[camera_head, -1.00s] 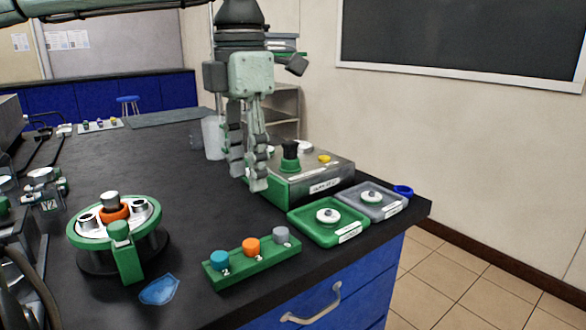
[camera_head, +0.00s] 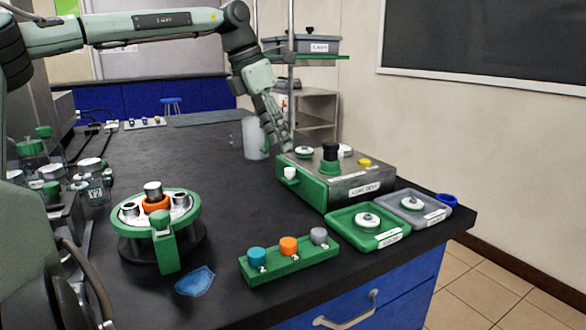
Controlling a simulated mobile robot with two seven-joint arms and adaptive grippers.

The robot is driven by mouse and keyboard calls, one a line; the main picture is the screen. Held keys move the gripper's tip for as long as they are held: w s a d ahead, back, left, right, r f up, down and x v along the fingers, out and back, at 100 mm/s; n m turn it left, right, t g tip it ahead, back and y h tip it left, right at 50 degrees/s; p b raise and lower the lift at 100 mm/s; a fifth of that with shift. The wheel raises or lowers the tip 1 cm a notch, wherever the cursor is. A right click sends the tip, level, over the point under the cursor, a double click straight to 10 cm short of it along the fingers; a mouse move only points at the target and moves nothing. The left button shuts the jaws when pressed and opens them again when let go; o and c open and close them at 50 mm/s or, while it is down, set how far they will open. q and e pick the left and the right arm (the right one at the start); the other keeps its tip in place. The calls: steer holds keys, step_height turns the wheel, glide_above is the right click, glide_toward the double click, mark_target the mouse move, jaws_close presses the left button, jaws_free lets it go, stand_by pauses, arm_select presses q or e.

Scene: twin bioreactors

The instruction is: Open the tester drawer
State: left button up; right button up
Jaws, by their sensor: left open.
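The tester (camera_head: 345,185) is a metal-topped box with a green front on the bench at the right. Its green front panel (camera_head: 306,192) carries a white knob (camera_head: 290,174), and it appears flush with the box, so the drawer looks closed. A black knob and a yellow button are on top. My left gripper (camera_head: 284,144) is open and empty, its fingers pointing down beside the tester's far left corner, apart from the white knob. Whether the fingertips touch the tester's edge cannot be told. My right gripper is out of view.
A green tray (camera_head: 345,236) and a grey tray (camera_head: 432,216) lie before the tester. A green rack (camera_head: 265,268) with coloured caps and a round green carousel (camera_head: 125,225) stand nearer. A white jug (camera_head: 250,138) stands behind the gripper.

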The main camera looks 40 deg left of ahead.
mark_target(289, 169)
arm_select(q)
steer(key=w+f, duration=0.1)
steer(key=f, duration=0.1)
steer(key=w+f, duration=0.1)
steer(key=f, duration=0.1)
steer(key=w+a+f, duration=0.1)
steer(key=f, duration=0.2)
steer(key=shift+w, duration=0.25)
steer(key=shift+d, duration=0.1)
jaws_close()
